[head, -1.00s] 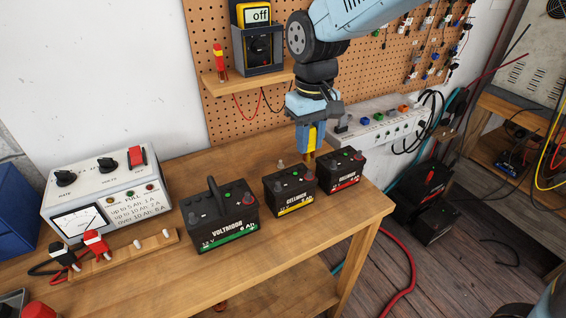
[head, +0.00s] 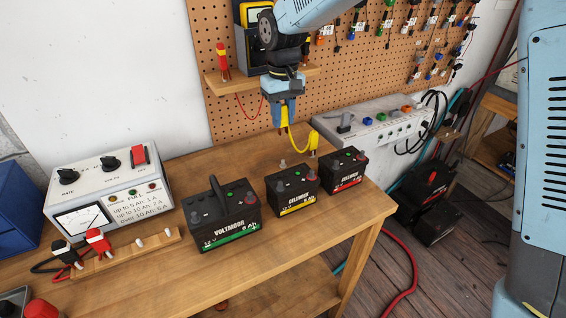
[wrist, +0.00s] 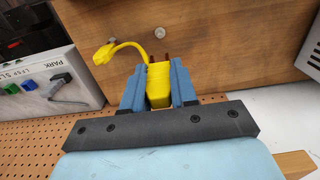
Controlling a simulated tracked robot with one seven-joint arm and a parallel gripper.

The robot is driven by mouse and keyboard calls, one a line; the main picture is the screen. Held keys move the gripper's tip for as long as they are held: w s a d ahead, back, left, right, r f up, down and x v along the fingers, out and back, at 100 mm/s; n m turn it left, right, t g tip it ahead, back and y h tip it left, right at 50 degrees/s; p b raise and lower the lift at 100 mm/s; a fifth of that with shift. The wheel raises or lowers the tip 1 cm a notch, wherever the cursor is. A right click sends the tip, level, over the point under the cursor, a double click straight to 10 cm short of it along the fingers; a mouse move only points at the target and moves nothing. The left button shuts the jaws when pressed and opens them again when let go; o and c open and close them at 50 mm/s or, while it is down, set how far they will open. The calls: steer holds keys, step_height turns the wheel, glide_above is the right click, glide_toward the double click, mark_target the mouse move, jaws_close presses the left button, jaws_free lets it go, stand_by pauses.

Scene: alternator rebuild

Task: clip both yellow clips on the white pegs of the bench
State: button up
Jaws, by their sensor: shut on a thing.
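My gripper (head: 284,122) is shut on a yellow clip (wrist: 158,85), held above the bench (head: 235,166) behind the batteries. Its dark red jaw tips show past the fingers in the wrist view. A yellow lead (wrist: 128,46) curves from it to a second yellow clip (head: 314,140), which is outside the fingers, jaws down behind the red-labelled battery; it also shows in the wrist view (wrist: 103,53). I cannot tell what its jaws grip. A pale peg (head: 282,164) stands bare behind the yellow-labelled battery, apart from my gripper; it also shows in the wrist view (wrist: 160,33).
Three batteries stand in front: green-labelled (head: 218,222), yellow-labelled (head: 293,192) and red-labelled (head: 342,173). A wooden strip (head: 110,262) at left holds black and red clips and two bare white pegs. A grey power box (head: 365,131) and a pegboard shelf (head: 222,85) stand behind.

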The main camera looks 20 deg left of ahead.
step_height(320, 180, down, 8)
steer(key=shift+f, duration=0.1)
steer(key=shift+f, duration=0.1)
stand_by(0.6)
steer(key=shift+f, duration=0.95)
steer(key=o, duration=0.8)
steer(key=shift+o, duration=0.2)
steer(key=shift+r, duration=4.25)
